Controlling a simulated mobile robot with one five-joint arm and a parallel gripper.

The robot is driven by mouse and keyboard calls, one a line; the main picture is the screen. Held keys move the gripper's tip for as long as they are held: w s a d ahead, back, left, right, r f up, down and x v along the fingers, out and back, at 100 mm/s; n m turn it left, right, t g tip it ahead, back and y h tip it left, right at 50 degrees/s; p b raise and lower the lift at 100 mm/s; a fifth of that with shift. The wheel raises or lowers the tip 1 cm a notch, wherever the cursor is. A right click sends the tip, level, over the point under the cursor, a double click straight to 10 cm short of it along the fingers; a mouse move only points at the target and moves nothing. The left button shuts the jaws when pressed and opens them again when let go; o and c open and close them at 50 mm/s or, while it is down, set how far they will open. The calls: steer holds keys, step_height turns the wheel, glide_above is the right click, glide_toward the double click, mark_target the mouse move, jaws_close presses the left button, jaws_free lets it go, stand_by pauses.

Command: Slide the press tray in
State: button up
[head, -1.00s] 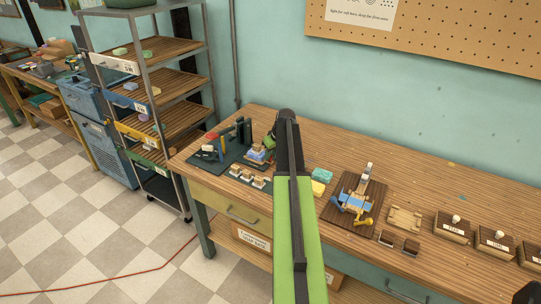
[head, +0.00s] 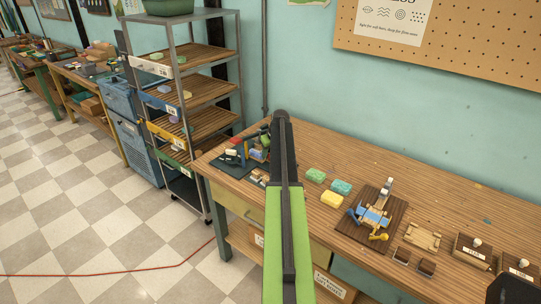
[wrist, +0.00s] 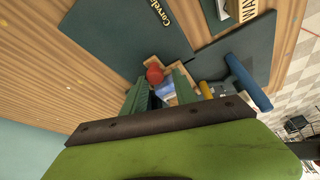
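In the head view a device with blue parts, a pale upright and yellow handles (head: 372,216) stands on a dark wooden board (head: 350,226), right of my arm. I cannot tell which part is its press tray. Another set of blue and green parts (head: 258,148) on a dark mat is partly hidden behind my arm. In the wrist view my gripper (wrist: 155,85) is open, its two green fingers apart. Beyond the fingertips are a red round knob (wrist: 154,74) and a blue block (wrist: 150,92) by a wooden piece. I see nothing held.
Green, teal and yellow blocks (head: 331,199) lie between my arm and the board. A wooden tray (head: 422,236) and labelled boxes (head: 470,250) stand to the right. A shelf rack (head: 190,95) is left of the bench. Dark mats (wrist: 125,40) lie flat in the wrist view.

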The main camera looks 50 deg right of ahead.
steer(key=shift+d, duration=0.1)
steer(key=shift+s, duration=0.1)
stand_by(0.3)
steer(key=p+v, duration=1.6)
steer(key=v, duration=0.1)
steer(key=shift+r, duration=0.15)
steer(key=shift+d, duration=0.1)
